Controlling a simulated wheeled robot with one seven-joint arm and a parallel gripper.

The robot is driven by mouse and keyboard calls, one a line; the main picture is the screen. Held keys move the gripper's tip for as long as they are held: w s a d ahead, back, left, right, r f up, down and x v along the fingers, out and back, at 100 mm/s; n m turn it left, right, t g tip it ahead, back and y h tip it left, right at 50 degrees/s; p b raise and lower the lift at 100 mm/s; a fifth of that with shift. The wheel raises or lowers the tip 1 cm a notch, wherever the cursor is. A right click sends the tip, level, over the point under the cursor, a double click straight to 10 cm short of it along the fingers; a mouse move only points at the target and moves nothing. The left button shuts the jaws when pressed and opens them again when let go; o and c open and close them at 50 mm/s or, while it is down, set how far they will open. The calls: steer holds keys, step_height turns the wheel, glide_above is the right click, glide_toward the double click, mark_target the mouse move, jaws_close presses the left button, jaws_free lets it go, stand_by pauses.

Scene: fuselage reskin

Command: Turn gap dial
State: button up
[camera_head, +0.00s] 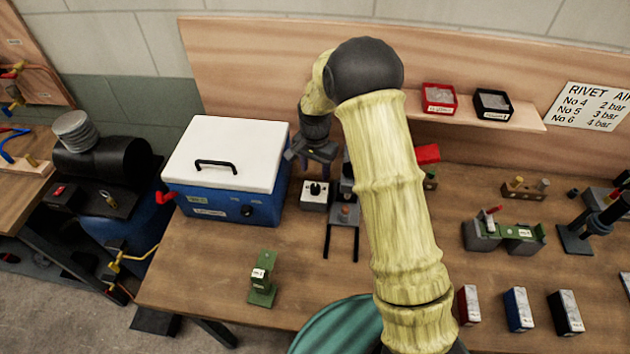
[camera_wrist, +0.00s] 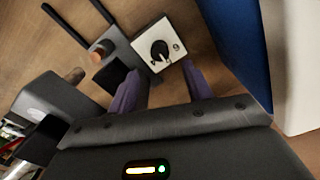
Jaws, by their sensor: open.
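In the head view the dial (camera_head: 315,190) sits on the bench just right of the blue box. My gripper (camera_head: 312,160) is above and close to the dial, pointing down. In the wrist view my gripper (camera_wrist: 163,70) is open, with its two purple fingers apart and nothing between them. The knob lies just beyond the fingertips, roughly in line with the gap. I cannot tell whether the fingertips touch the box.
A blue box with a white lid (camera_head: 228,165) stands close on the left. A dark device with two rods (camera_head: 343,215) and an orange-brown knob is beside the dial. A green stand (camera_head: 262,287) is near the front edge. The bench between them is clear.

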mark_target(315, 186)
step_height(315, 186, down, 7)
steer(key=shift+f+p, duration=0.1)
steer(key=shift+p, duration=0.75)
steer(key=shift+c, duration=0.4)
steer(key=c, duration=0.9)
steer(key=shift+n+b, duration=0.3)
steer(key=n+b, duration=0.2)
steer(key=n, duration=0.3)
steer(key=shift+w+b, duration=0.1)
steer(key=shift+b, duration=0.25)
steer(key=n+b, duration=0.1)
steer(key=n, duration=0.5)
steer(key=shift+n, duration=0.3)
